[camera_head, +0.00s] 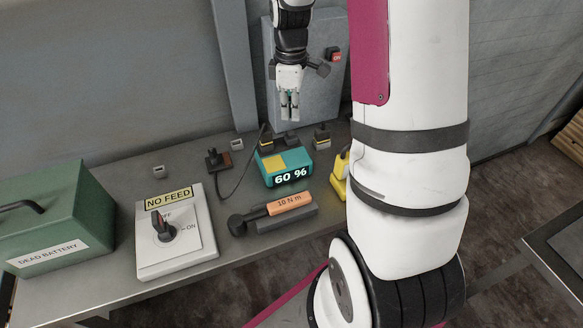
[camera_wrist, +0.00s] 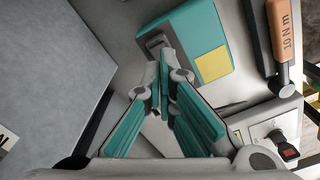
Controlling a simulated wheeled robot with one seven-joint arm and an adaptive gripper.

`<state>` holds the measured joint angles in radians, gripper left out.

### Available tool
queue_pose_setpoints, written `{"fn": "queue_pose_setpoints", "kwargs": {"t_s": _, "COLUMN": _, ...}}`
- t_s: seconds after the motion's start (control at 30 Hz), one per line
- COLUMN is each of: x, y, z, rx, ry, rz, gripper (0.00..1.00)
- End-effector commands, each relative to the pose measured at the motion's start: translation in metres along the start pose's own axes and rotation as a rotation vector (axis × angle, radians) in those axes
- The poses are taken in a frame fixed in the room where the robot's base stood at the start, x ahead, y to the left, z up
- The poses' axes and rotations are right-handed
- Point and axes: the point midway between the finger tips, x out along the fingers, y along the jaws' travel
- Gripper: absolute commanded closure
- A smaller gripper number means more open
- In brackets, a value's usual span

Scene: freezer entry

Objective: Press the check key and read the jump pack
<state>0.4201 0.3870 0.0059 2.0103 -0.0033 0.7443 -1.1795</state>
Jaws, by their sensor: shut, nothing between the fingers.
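My gripper (camera_head: 289,117) points down above and behind the pack. Its fingers (camera_wrist: 166,70) are shut and empty, apart from the pack in the head view.
A switch box (camera_head: 190,250) marked "NO FEED" and a green "DEAD BATTERY" box (camera_head: 50,225) stand left. A tool (camera_head: 290,203) marked "10 N m" lies in front of the pack. A yellow item (camera_head: 340,178) stands right of it. A grey cabinet (camera_head: 320,100) stands behind.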

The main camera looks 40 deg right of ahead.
Motion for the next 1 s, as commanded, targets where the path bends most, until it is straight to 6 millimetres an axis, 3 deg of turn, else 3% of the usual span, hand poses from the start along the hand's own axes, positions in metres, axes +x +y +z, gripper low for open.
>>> {"fn": "queue_pose_setpoints", "kwargs": {"t_s": 0.83, "x": 0.0, "y": 0.0, "z": 0.0, "rx": 0.0, "ry": 0.0, "rz": 0.001, "gripper": 1.0}}
{"fn": "queue_pose_setpoints", "kwargs": {"t_s": 1.0, "x": -0.021, "y": -0.011, "z": -0.007, "rx": 0.035, "ry": 0.012, "rz": 0.027, "gripper": 1.0}}
